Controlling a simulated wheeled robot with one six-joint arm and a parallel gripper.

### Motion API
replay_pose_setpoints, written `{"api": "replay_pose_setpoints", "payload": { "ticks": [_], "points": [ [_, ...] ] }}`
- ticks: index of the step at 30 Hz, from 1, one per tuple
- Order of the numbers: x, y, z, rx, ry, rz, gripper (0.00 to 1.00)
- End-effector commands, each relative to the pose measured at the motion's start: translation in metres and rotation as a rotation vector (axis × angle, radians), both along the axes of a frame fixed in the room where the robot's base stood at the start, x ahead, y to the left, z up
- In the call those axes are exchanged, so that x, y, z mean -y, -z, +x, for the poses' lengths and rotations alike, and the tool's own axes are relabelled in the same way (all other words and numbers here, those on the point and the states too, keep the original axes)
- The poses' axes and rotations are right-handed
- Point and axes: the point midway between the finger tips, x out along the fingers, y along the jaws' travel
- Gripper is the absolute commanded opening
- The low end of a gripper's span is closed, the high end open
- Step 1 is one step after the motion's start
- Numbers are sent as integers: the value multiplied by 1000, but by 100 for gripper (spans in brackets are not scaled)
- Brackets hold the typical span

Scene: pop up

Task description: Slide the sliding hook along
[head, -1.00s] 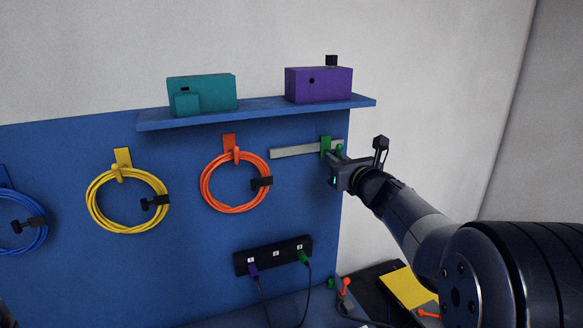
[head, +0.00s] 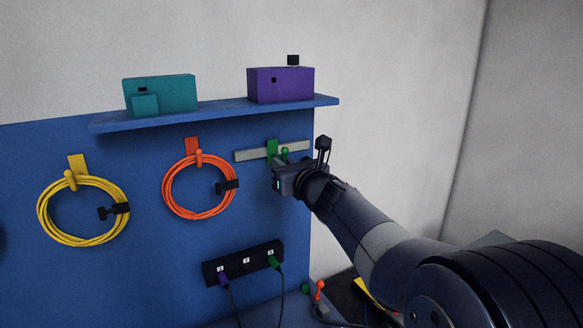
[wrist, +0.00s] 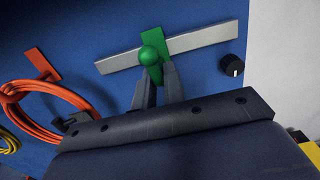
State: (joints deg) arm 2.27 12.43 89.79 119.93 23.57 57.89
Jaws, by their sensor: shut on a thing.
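The green sliding hook (head: 272,149) sits on a pale horizontal rail (head: 245,156) on the blue panel, about midway along it. Its round green knob (wrist: 151,55) faces me in the wrist view, with the rail (wrist: 200,42) running out on both sides. My gripper (wrist: 157,84) is shut on the hook just below the knob, one finger on each side. In the head view my gripper (head: 281,167) comes in from the right and covers the hook's lower part.
An orange cable coil (head: 167,196) hangs left of the rail, with a yellow coil (head: 45,220) farther left. A blue shelf (head: 215,113) above carries a teal box (head: 170,92) and a purple box (head: 295,85). A black socket strip (head: 235,264) is below. A black knob (wrist: 232,65) is right of the rail.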

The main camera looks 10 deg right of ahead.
Motion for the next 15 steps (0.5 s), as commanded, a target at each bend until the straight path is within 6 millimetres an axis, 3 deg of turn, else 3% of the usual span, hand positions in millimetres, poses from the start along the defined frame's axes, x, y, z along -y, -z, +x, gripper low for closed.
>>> {"api": "replay_pose_setpoints", "payload": {
  "ticks": [15],
  "points": [
    [-36, 4, -12, -2, -2, -2, 0]
  ]
}}
